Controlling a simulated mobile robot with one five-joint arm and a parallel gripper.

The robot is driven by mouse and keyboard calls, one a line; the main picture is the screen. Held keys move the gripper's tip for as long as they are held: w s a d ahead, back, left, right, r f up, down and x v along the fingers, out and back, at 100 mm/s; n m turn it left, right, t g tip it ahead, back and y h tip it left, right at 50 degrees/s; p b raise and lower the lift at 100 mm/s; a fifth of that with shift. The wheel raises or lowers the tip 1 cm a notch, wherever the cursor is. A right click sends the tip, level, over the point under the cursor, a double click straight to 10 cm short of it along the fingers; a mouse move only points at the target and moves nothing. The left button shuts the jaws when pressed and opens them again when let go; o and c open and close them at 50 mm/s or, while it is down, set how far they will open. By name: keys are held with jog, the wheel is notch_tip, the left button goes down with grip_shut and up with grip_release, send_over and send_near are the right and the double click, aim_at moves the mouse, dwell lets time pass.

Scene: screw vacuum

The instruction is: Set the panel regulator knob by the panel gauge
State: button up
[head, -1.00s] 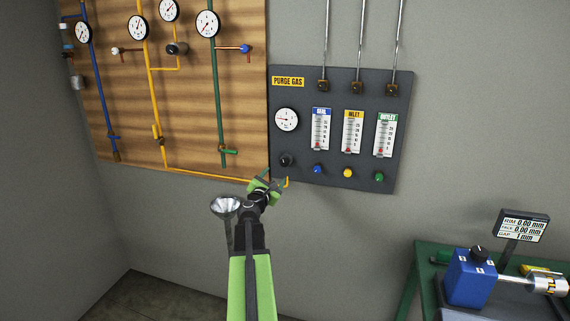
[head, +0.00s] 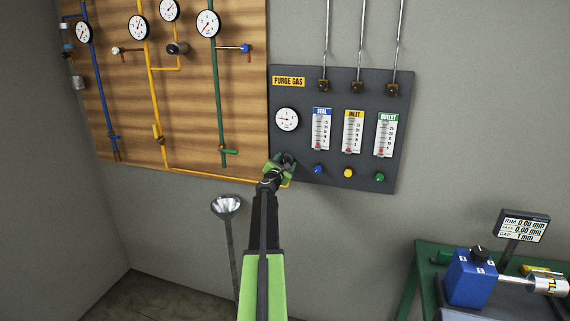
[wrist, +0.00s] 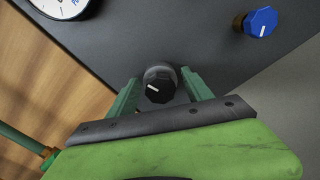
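The dark grey purge gas panel (head: 345,95) hangs on the wall. Its round white panel gauge (head: 287,119) is at the left; the gauge's edge also shows in the wrist view (wrist: 62,6). The black regulator knob (wrist: 159,84), with a white pointer line, is below the gauge. My gripper (head: 283,161) is at the knob in the head view and hides part of it. In the wrist view its green fingers (wrist: 158,92) are open, one on each side of the knob. A gap shows beside the knob on the right; contact on the left is unclear.
Blue (head: 318,169), yellow (head: 348,173) and green (head: 379,177) knobs sit to the right below three flow tubes. A yellow pipe (head: 215,177) runs along the wooden board's bottom edge, left of my gripper. A metal funnel (head: 227,205) stands below.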

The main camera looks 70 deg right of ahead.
jog(key=c, duration=1.2)
jog(key=shift+a, duration=0.35)
grip_shut()
jog(key=shift+d, duration=0.25)
jog(key=shift+m, duration=0.4)
jog(key=m, duration=0.4)
jog(key=shift+d+m, duration=0.1)
jog(key=shift+m, duration=0.3)
jog(key=m, duration=0.3)
jog(key=shift+m, duration=2.1)
